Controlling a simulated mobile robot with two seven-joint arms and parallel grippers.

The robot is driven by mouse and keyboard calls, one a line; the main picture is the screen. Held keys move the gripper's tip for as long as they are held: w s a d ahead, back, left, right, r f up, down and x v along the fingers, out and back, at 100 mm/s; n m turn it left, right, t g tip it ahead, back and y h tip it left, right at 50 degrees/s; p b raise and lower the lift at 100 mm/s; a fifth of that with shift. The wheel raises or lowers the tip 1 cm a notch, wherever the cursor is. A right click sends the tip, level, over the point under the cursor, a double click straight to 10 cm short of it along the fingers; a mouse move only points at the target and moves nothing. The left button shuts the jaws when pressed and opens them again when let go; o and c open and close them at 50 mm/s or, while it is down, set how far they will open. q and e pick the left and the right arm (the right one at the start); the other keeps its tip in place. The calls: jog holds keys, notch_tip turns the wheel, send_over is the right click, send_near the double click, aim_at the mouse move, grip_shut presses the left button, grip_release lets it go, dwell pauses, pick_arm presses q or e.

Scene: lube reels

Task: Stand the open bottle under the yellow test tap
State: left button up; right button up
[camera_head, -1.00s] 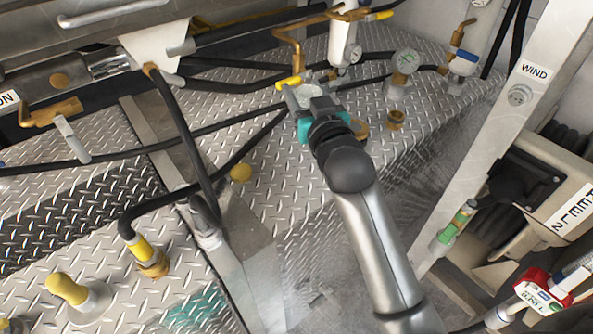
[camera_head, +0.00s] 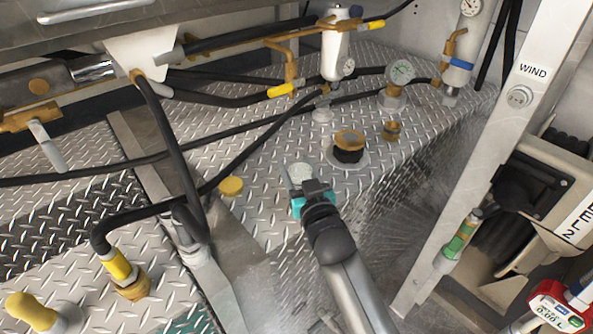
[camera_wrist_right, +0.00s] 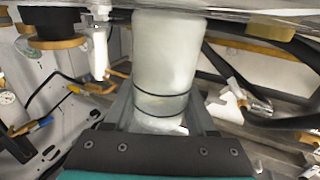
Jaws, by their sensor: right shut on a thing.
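The bottle (camera_head: 298,173) is pale and translucent. In the wrist view it fills the middle (camera_wrist_right: 165,60), with two dark bands around it. My right gripper (camera_head: 308,190) is shut on the bottle, one finger on each side in the wrist view. It holds the bottle low over the diamond plate; I cannot tell whether its base touches. The bottle's mouth cannot be made out. The yellow test tap (camera_head: 281,90) is on a brass pipe, well behind the bottle in the head view. The bottle is apart from it, on the near side. My left gripper is not in view.
A black and brass cap (camera_head: 348,146) stands on the plate right of the bottle, and a yellow cap (camera_head: 231,186) lies to its left. Black hoses (camera_head: 250,155) cross the plate.

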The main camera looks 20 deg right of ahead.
jog(key=shift+f, duration=0.15)
jog(key=o, duration=1.3)
jog(key=shift+o, duration=0.2)
